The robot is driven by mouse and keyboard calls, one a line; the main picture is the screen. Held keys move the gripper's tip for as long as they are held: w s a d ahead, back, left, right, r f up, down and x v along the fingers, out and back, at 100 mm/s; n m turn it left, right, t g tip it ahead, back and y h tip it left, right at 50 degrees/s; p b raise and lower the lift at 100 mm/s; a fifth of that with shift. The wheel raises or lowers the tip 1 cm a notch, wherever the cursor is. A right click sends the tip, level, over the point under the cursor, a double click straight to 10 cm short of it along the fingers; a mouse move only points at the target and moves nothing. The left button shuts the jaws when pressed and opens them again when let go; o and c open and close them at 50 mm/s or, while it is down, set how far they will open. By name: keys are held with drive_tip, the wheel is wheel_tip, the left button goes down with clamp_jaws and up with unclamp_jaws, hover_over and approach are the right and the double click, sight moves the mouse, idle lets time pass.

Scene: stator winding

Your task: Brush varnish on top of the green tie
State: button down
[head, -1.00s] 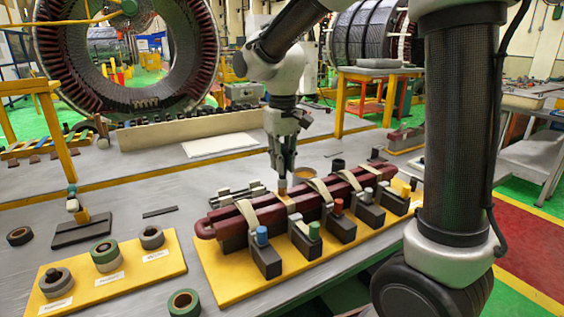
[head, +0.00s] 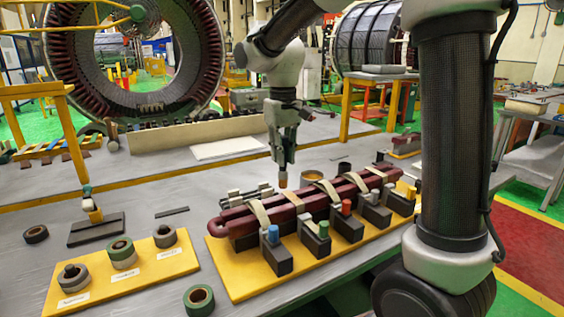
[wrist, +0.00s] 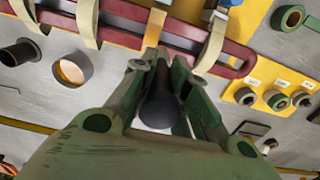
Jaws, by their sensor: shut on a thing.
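My gripper (head: 283,160) is shut on a brush (head: 283,183) that points down, its short tan tip at the far side of the dark red coil (head: 240,218). In the wrist view the dark brush handle (wrist: 160,105) sits between the fingers, and its tip is hidden. The green tie (head: 294,203) is the beige band in line with the green-pegged block (head: 322,230). The brush tip appears just left of and behind this band, seemingly above the coil; contact cannot be told. In the wrist view the green tie (wrist: 154,28) lies straight beyond the fingers.
The amber varnish cup (head: 312,176) stands behind the coil, with a dark cup (head: 344,166) further right. Pegged blocks line the coil's near side on a yellow base (head: 232,275). A yellow tape board (head: 120,272) with several rolls is at the left.

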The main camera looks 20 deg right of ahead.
sight(283, 137)
drive_tip(key=shift+r, duration=2.6)
